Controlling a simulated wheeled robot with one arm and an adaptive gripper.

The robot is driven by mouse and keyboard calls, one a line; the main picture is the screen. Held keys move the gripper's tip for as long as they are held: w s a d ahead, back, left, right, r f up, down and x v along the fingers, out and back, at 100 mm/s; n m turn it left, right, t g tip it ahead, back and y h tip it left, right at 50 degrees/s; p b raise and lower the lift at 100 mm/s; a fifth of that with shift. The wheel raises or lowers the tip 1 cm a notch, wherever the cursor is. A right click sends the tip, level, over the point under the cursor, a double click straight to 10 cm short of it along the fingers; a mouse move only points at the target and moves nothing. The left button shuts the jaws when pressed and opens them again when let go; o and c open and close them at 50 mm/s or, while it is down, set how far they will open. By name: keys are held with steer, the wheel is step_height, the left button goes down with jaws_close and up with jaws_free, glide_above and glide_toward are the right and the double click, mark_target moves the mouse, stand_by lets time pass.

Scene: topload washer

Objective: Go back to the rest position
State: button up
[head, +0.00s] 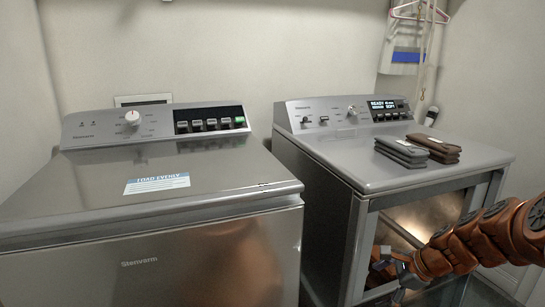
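My gripper (393,268) is at the lower right, at the end of my orange-brown arm, which comes in from the right edge. It is in front of the right-hand machine (318,165), below its top. The gripper is small and dark here, and its fingers are not clear enough to tell open from shut. I see nothing clearly held in it. The topload washer (190,208) stands at the left with its lid down, and my arm is apart from it.
Two folded cloth stacks, one grey (401,152) and one brown (435,147), lie on the right machine's top. A narrow gap separates the machines. A pink hanger (418,13) hangs at the back right. Part of the right machine's front is hidden by my arm.

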steer(key=s+a+r+n+g+p, duration=0.2)
steer(key=s+a+r+n+p, duration=0.35)
steer(key=s+a+r, duration=0.35)
steer(key=s+r+n+g+h+p, duration=0.2)
steer(key=s+r+n+p, duration=0.4)
steer(key=s+r+p, duration=0.3)
steer(key=s+r+n+g+h+p, duration=0.2)
steer(key=s+r+n+h+p, duration=0.2)
steer(key=s, duration=1.1)
step_height(320, 180, up, 6)
steer(key=n+p, duration=0.3)
steer(key=p, duration=0.2)
steer(key=shift+s+d+r+p, duration=0.15)
steer(key=shift+s+p, duration=0.1)
steer(key=shift+p, duration=0.05)
steer(key=shift+n, duration=0.25)
steer(key=shift+c, duration=0.3)
